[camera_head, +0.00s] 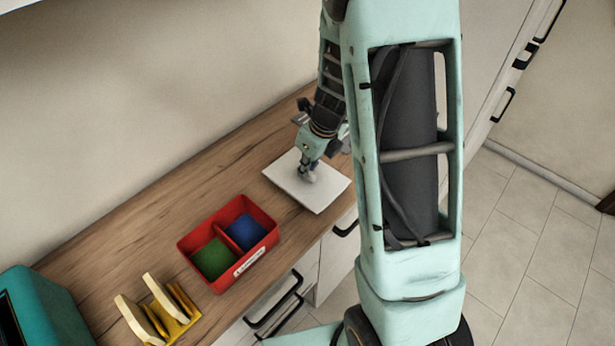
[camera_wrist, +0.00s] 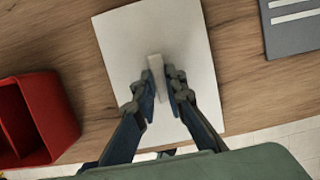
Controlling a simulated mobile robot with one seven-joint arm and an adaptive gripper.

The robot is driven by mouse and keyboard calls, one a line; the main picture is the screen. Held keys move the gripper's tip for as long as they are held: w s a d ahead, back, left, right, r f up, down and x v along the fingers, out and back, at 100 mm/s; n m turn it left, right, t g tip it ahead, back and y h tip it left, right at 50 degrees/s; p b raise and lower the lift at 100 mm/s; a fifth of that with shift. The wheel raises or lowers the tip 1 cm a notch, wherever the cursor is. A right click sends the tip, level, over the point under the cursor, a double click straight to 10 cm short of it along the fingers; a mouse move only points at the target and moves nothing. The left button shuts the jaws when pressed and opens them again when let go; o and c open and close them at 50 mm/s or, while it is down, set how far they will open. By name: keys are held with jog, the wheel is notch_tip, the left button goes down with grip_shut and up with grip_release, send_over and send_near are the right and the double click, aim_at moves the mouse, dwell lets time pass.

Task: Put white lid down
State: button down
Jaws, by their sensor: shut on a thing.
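The white lid (camera_head: 319,197) is a flat, pale, rectangular plate over the wooden counter, near its front edge. In the wrist view the lid (camera_wrist: 118,45) lies below my fingers, with a raised light handle (camera_wrist: 154,64) at its middle. My gripper (camera_head: 309,174) is above the lid's middle, and in the wrist view my gripper (camera_wrist: 161,88) is shut on the handle between its fingertips. The lid looks level and close to the counter; I cannot tell whether it touches the counter.
A red two-compartment box (camera_head: 186,244) with green and blue in it stands left of the lid. A yellow rack (camera_head: 172,312) and a teal appliance (camera_head: 38,305) are further left. A grey object (camera_wrist: 292,45) lies right of the lid. Bare counter (camera_head: 130,235) runs along the wall.

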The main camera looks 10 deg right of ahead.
aim_at(317, 183)
jog(key=shift+f+b, duration=0.5)
jog(key=shift+f, duration=0.35)
jog(key=shift+f, duration=0.2)
jog(key=c, duration=2)
grip_release()
jog(key=shift+r, duration=0.6)
jog(key=p+v, duration=0.2)
jog(key=v, duration=0.9)
jog(key=shift+s+r+p, duration=0.1)
jog(key=shift+p, duration=0.25)
